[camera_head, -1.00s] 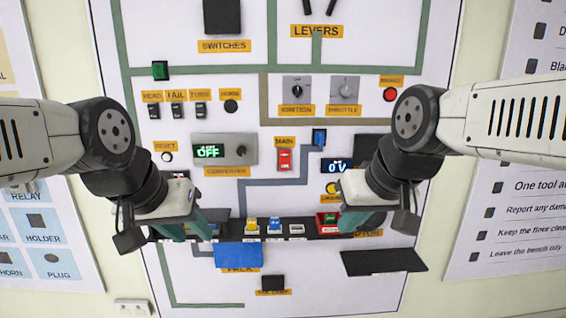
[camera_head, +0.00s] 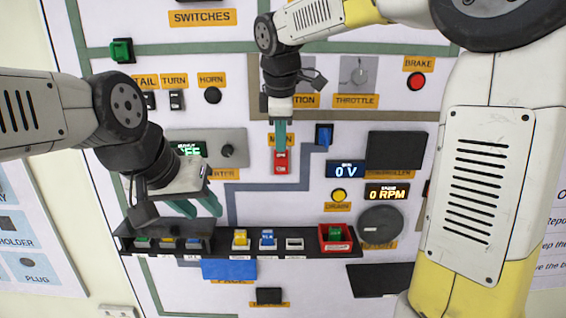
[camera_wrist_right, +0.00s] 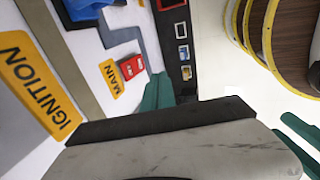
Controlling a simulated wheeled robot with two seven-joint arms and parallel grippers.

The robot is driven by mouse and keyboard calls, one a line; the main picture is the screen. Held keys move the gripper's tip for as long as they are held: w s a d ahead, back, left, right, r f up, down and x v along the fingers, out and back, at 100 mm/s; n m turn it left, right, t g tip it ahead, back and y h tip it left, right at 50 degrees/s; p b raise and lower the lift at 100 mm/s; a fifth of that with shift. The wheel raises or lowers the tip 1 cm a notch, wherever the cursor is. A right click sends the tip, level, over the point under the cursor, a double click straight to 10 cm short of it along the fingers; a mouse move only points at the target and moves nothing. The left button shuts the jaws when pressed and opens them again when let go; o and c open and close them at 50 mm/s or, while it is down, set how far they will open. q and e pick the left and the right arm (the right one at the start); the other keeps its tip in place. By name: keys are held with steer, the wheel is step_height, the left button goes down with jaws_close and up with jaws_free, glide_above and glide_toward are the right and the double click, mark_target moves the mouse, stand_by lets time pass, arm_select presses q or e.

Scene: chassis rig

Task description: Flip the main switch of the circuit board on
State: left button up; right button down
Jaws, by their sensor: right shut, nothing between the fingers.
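The red main switch (camera_head: 281,166) sits under its orange MAIN label, which is partly hidden by my right fingers. My right gripper (camera_head: 280,143) points down in the head view, shut and empty, with its teal fingertips at the upper end of the switch. In the right wrist view the red main switch (camera_wrist_right: 131,69) lies beside the teal fingers (camera_wrist_right: 158,92); I cannot tell whether they touch, nor the switch's position. My left gripper (camera_head: 196,207) is open and empty, above the left part of the module ledge.
The black ledge (camera_head: 220,244) holds several coloured modules. The voltage display (camera_head: 345,169) reads 0 V and the speed display (camera_head: 387,192) 0 RPM. A converter knob (camera_head: 228,150) is to the left.

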mark_target(281, 162)
stand_by(0.3)
steer(key=w+f, duration=0.7)
steer(key=f, duration=0.3)
steer(key=shift+w+f, duration=0.1)
steer(key=shift+f, duration=0.05)
steer(key=shift+w+f, duration=0.25)
steer(key=shift+w, duration=0.05)
stand_by(0.3)
